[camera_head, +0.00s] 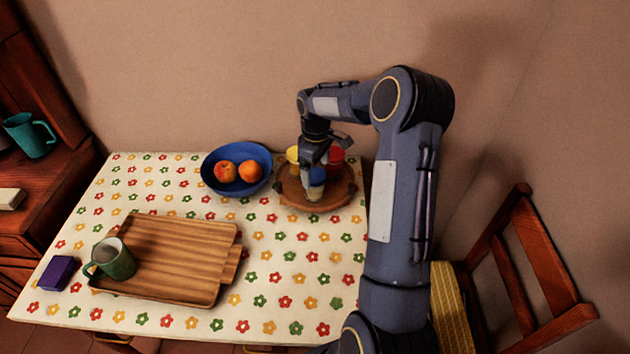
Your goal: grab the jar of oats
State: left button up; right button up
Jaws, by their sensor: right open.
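A round wooden tray (292,197) stands near the back right of the table with small jars on it. One jar has a blue lid (317,175) and a pale body, at the front. A yellow-topped jar (292,154) and a red-topped jar (335,156) stand behind it, partly hidden. I cannot read labels, so I cannot tell which holds oats. My right gripper (312,178) points down at the blue-lidded jar, open, with its fingers at or beside the jar. Contact is not clear. My left gripper is not in view.
A blue bowl (210,181) with fruit stands left of the round tray. A rectangular wooden board (180,255) with a green mug (116,260) lies front left, a purple box (59,273) beside it. A wooden chair (540,250) is at right. The table's front right is clear.

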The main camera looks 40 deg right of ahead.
aim_at(314, 175)
notch_tip(314, 175, down, 6)
jog(key=shift+w+a+r+p, duration=0.1)
jog(key=shift+w+p, duration=0.05)
jog(key=shift+p, duration=0.4)
jog(key=c, duration=1.3)
jog(key=shift+r, duration=0.1)
